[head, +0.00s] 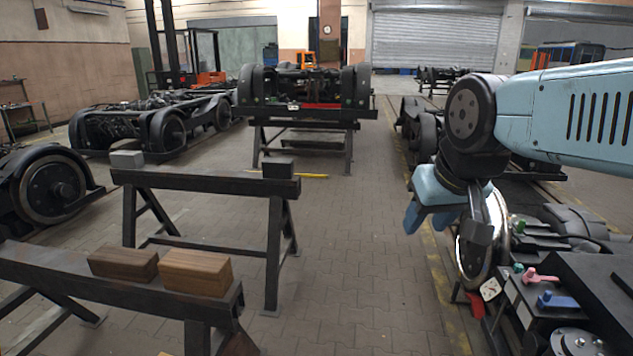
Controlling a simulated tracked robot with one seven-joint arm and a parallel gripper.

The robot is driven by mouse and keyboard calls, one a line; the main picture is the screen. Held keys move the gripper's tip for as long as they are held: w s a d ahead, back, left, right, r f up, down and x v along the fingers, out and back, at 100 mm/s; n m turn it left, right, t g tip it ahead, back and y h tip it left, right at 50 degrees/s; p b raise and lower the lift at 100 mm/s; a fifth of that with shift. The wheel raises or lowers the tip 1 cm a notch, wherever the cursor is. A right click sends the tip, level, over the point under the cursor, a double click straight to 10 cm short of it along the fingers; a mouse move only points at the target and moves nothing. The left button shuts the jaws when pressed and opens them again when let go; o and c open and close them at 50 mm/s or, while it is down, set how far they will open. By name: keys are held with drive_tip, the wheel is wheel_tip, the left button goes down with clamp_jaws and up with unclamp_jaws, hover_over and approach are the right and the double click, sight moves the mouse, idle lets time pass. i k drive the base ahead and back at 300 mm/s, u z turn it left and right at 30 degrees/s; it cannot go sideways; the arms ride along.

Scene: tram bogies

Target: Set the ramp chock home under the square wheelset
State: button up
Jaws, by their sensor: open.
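My gripper (427,222), with light blue fingers, is open at the right, above the floor and just left of a shiny-rimmed wheel (497,222). Nothing shows between its fingers. The wheel belongs to a dark bogie at the right edge; my wrist hides part of it. A small red piece (475,304) lies low beside this wheel, below my gripper and apart from it; I cannot tell whether it is the ramp chock. A dark brown block (123,263) and a lighter brown block (196,272) lie on the near trestle. I cannot tell which wheelset is the square one.
The near trestle (60,268) and a second trestle (205,182) stand at the left. The second bears a grey block (127,159) and a black block (278,168). A raised bogie (305,95) stands behind. Pink (541,276) and blue (558,301) handles protrude at right. The middle floor is clear.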

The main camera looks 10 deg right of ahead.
sight(476, 303)
drive_tip(key=u, duration=0.05)
drive_tip(key=i, duration=1.15)
drive_tip(key=z, duration=0.55)
drive_tip(key=i, duration=1.1)
drive_tip(key=z, duration=0.85)
drive_tip(key=i, duration=0.55)
drive_tip(key=z, duration=0.3)
drive_tip(key=k, duration=0.9)
drive_tip(key=z, duration=0.2)
drive_tip(key=i, duration=0.9)
drive_tip(key=u, duration=0.1)
